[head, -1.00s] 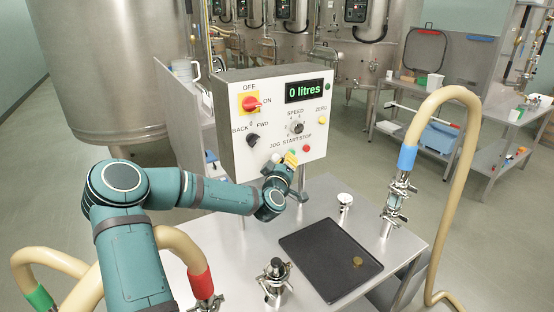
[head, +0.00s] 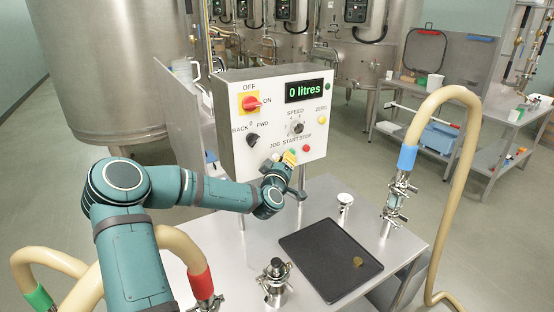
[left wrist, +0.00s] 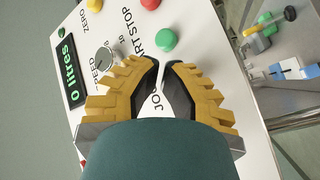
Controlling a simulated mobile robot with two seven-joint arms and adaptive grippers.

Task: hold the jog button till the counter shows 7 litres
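The counter (head: 304,91) on the white control panel (head: 229,113) reads 0 litres in green; it also shows in the left wrist view (left wrist: 72,72). My left gripper (head: 287,157) is in front of the panel's lower button row. Its yellow fingers (left wrist: 162,66) look shut, their tips close together with nothing held. The jog button (head: 275,157) shows as a pale spot beside the gripper in the head view; in the left wrist view the fingers cover its place. The green start button (left wrist: 166,40) is clear just beyond the fingertips. I cannot tell whether anything touches. My right gripper is out of view.
The red stop button (head: 306,149), yellow zero button (head: 322,120), speed knob (head: 297,127), black direction knob (head: 252,140) and red switch (head: 251,103) are on the same panel. A black tray (head: 318,240) and hose fittings stand on the steel table below.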

